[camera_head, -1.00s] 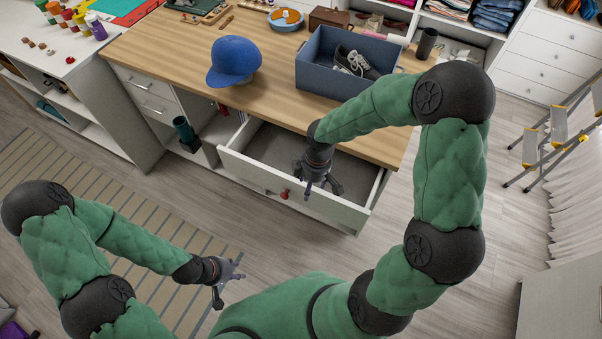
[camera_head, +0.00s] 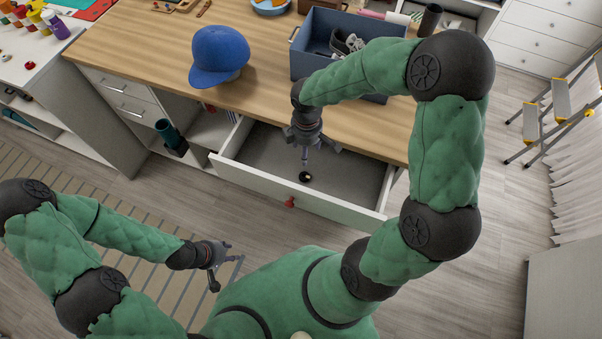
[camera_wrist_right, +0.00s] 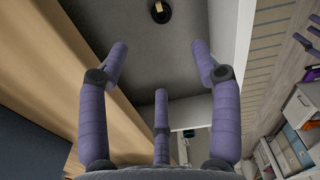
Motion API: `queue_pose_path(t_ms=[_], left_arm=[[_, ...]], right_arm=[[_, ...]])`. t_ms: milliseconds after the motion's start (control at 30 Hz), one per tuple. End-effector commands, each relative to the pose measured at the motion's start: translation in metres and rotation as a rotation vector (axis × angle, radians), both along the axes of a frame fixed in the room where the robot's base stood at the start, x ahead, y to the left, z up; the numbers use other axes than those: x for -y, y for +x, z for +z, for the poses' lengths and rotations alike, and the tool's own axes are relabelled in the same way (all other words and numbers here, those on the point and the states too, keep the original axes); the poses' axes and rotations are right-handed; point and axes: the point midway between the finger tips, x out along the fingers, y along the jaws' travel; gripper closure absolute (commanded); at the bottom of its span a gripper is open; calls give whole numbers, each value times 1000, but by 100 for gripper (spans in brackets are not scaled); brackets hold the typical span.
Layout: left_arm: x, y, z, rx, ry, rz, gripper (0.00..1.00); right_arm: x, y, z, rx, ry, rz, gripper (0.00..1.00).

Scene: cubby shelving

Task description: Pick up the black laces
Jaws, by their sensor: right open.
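A small dark coil with a pale yellowish centre, which looks like the black laces (camera_head: 305,177), lies on the grey floor of the open drawer (camera_head: 350,173).
The drawer front has a red knob (camera_head: 291,202). On the wooden counter (camera_head: 270,72) stand a blue cap (camera_head: 218,58) and a blue box (camera_head: 313,50) holding a shoe. A step ladder (camera_head: 561,98) stands at the right.

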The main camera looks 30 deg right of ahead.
Motion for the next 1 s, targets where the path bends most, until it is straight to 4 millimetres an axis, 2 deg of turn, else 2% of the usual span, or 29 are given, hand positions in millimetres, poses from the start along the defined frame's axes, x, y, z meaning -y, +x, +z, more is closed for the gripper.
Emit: queue_pose_path(t_ms=[33, 400, 667, 1000], left_arm=[[0, 0, -9, 0, 0, 0, 60], [0, 0, -54, 1, 0, 0, 60], [0, 1, -61, 1, 0, 0, 60], [0, 1, -80, 1, 0, 0, 60]], right_arm=[[0, 0, -10, 0, 0, 0, 36], [0, 0, -54, 0, 0, 0, 36], [0, 0, -67, -1, 1, 0, 36], [0, -1, -112, -1, 1, 0, 36]])
